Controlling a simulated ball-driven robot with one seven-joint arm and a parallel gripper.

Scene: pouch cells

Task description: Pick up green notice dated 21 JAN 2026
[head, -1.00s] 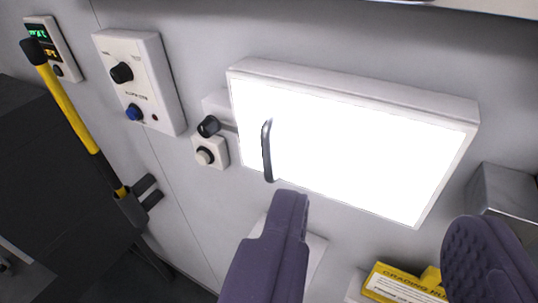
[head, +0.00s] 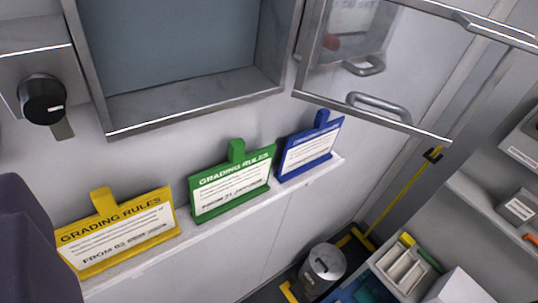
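The green notice (head: 232,184) stands on a narrow white ledge, in the middle of a row of three. It reads "GRADING RULES" and a date line that looks like "FROM 21 JAN", with the rest blurred. A green tab sticks up from its top edge. A dark purple finger of my gripper (head: 32,245) shows at the lower left edge, in front of the yellow notice's left end. The gripper is left of the green notice and apart from it. The other finger is out of view, so its opening is hidden.
A yellow notice (head: 118,231) stands left of the green one, a blue notice (head: 309,149) right. The ledge (head: 215,224) runs beneath. Above are an open metal cabinet (head: 185,110), its swung-out glass door (head: 375,120) and a black knob (head: 42,99). A metal bin (head: 322,265) stands lower right.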

